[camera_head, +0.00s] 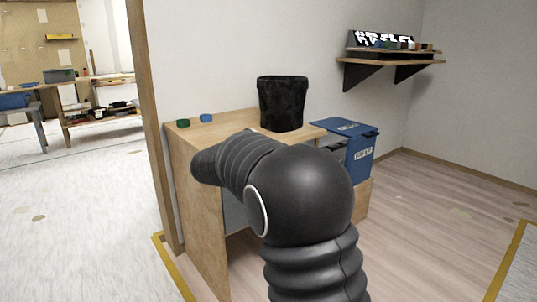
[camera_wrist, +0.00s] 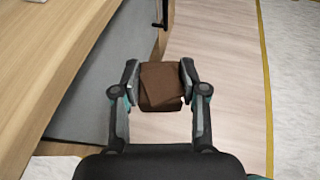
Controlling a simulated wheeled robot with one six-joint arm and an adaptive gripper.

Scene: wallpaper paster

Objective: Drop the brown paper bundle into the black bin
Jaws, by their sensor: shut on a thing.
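The black bin (camera_head: 282,103) stands upright on the wooden desk (camera_head: 184,146), toward its back right, in the head view. In the wrist view my gripper (camera_wrist: 160,84) is shut on the brown paper bundle (camera_wrist: 161,86), with one finger on each side of it. The bundle is over the wood floor, beside the desk edge that fills the left of the wrist view. In the head view my dark arm hides the gripper and the bundle. The bin is not in the wrist view.
A green block (camera_head: 183,123) and a blue block (camera_head: 206,118) lie on the desk's left end. A blue box (camera_head: 358,146) stands right of the desk. A wall shelf (camera_head: 390,59) hangs at upper right. The floor (camera_head: 430,200) at right is clear.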

